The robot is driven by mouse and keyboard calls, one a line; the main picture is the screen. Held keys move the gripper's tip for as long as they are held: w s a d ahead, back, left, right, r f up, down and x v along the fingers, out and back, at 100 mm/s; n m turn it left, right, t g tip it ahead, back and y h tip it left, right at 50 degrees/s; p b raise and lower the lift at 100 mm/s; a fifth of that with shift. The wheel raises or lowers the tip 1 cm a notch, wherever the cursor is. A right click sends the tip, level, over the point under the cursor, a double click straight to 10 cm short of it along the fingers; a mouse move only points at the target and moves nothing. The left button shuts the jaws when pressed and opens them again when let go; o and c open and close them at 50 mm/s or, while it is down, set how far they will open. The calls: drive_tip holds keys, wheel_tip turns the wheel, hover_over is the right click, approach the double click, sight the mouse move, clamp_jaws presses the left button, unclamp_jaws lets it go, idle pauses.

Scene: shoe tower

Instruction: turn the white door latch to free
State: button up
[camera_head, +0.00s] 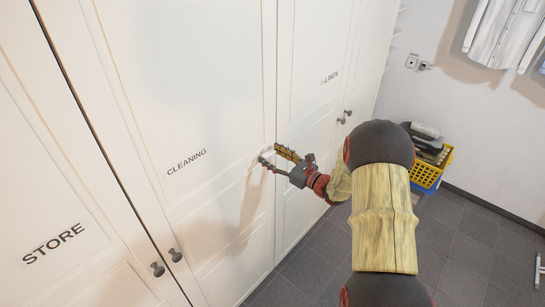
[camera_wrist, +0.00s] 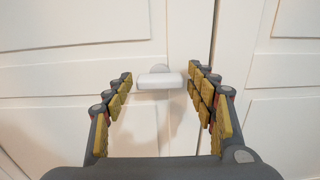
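The white door latch (camera_wrist: 159,81) is a short, rounded bar lying about level on a white door panel. In the wrist view it sits left of the dark seam between two doors. My gripper (camera_wrist: 160,75) is open, with one finger on each side of the latch. Gaps show between the latch's ends and both fingers. In the head view my gripper (camera_head: 270,153) is close to the cupboard front, right of the word CLEANING. The latch is hard to make out there, white on white beside the fingers.
White cupboard doors (camera_head: 215,90) marked STORE, CLEANING and LINEN fill the left and middle. Grey knobs (camera_head: 158,269) stick out low on the doors, with others (camera_head: 341,120) at LINEN. A yellow basket (camera_head: 427,172) stands behind my arm. Grey floor (camera_head: 470,245) is clear at right.

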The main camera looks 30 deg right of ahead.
drive_tip(key=c, duration=0.9)
drive_tip(key=shift+f+b, duration=0.1)
drive_tip(key=shift+b, duration=0.35)
drive_tip(key=n+b, duration=0.3)
drive_tip(key=shift+f+b, duration=0.15)
drive_tip(key=shift+b, duration=0.25)
drive_tip(key=n+b, duration=0.5)
drive_tip(key=b, duration=0.4)
drive_tip(key=n+b, duration=0.6)
drive_tip(key=b, duration=0.3)
drive_tip(key=shift+a+f+n+b, duration=0.15)
drive_tip(key=shift+a+n+b, duration=0.05)
drive_tip(key=shift+n+b, duration=0.15)
drive_tip(key=shift+r+n+b, duration=0.2)
drive_tip(key=shift+n+b, duration=0.75)
drive_tip(key=shift+n, duration=0.7)
